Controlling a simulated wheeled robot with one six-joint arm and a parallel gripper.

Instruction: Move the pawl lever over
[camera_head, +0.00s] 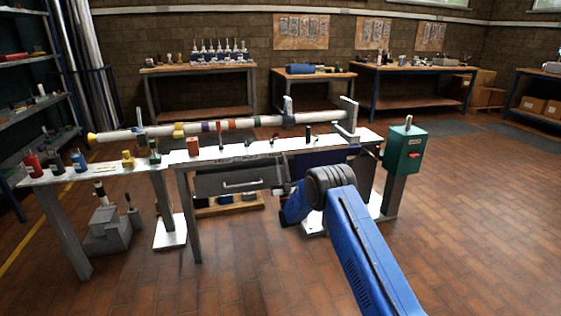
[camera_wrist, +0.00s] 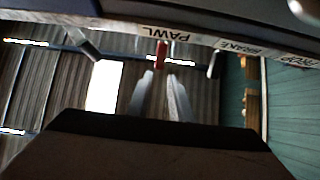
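The pawl lever (camera_wrist: 161,53) shows in the wrist view as a short red handle beside the white PAWL label (camera_wrist: 166,34). My gripper (camera_wrist: 160,77) is open, with its two pale fingers pointing toward the red handle. The handle appears beyond the fingertips, roughly in line with the gap. I cannot see contact, and the distance is hard to judge. In the head view my gripper (camera_head: 281,189) is low at the front of the bench (camera_head: 225,153), partly hidden by my wrist. I cannot make out the red handle in that view.
A BRAKE label (camera_wrist: 237,47) and a grey lever (camera_wrist: 214,64) are right of the pawl handle. A long white mast (camera_head: 265,121) lies along the bench. A green box (camera_head: 404,150) with a red button stands at its right end. The floor in front is clear.

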